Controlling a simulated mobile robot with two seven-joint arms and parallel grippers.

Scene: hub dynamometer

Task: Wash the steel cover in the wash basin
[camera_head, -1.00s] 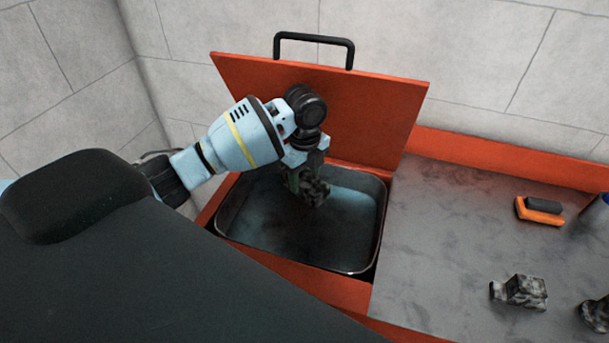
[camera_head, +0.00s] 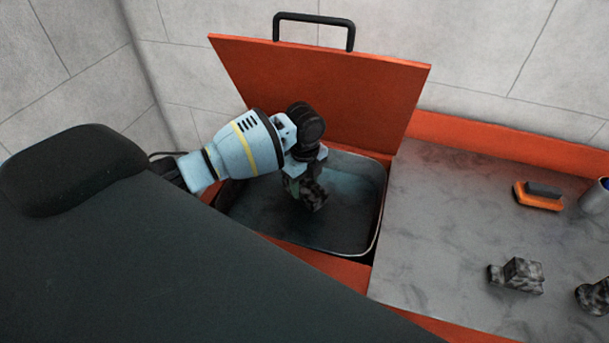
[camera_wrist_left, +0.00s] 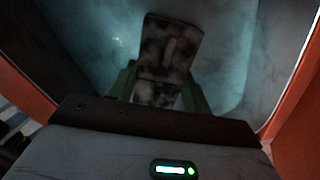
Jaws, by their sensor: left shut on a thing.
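The wash basin (camera_head: 348,205) is a dark metal tub set in an orange frame, with its orange lid (camera_head: 350,90) standing open behind it. My left gripper (camera_head: 303,190) reaches down into the basin and is shut on the steel cover (camera_head: 315,196), a mottled dark grey piece. In the left wrist view the cover (camera_wrist_left: 168,50) sits between the two green fingers (camera_wrist_left: 160,92) over the bluish basin floor. I cannot tell whether the cover touches the floor. My right gripper is not in view.
On the grey worktop (camera_head: 430,230) right of the basin are a mottled block-shaped part (camera_head: 518,276), an orange-and-black brush-like tool (camera_head: 540,195), a partly cut-off mottled part (camera_head: 593,297) and a blue-grey cup (camera_head: 597,195). The tiled wall stands close behind.

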